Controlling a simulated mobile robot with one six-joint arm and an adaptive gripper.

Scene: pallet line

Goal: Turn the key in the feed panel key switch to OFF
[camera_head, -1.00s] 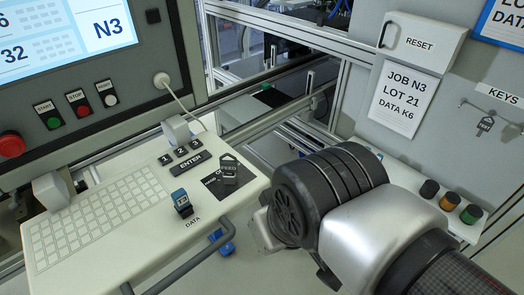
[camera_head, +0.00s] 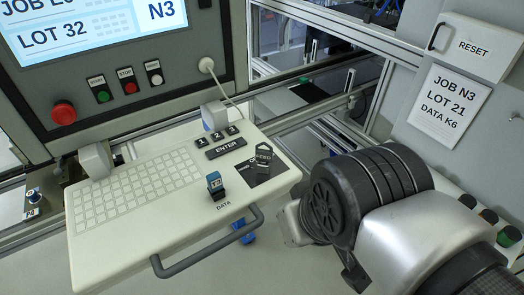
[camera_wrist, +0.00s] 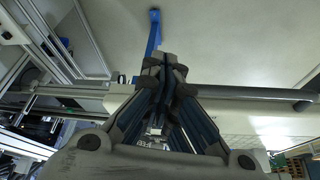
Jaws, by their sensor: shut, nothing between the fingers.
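A dark tag lettered FEED (camera_head: 264,154) lies on or over a black square plate (camera_head: 262,178) at the right end of the white keyboard shelf in the head view. Whether a key sits in a switch there, and which way it points, I cannot tell. My gripper shows in the wrist view (camera_wrist: 166,62) with its fingers closed together and nothing between them. In the head view the bulky wrist of my arm hides the fingers; it is to the right of the shelf, apart from the FEED tag.
The shelf (camera_head: 100,240) carries a keypad, ENTER keys (camera_head: 226,148) and a blue-and-black block (camera_head: 215,186). A grey handle rail (camera_head: 205,250) runs along its front. A RESET box (camera_head: 475,45) and a job sheet (camera_head: 448,105) are at right.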

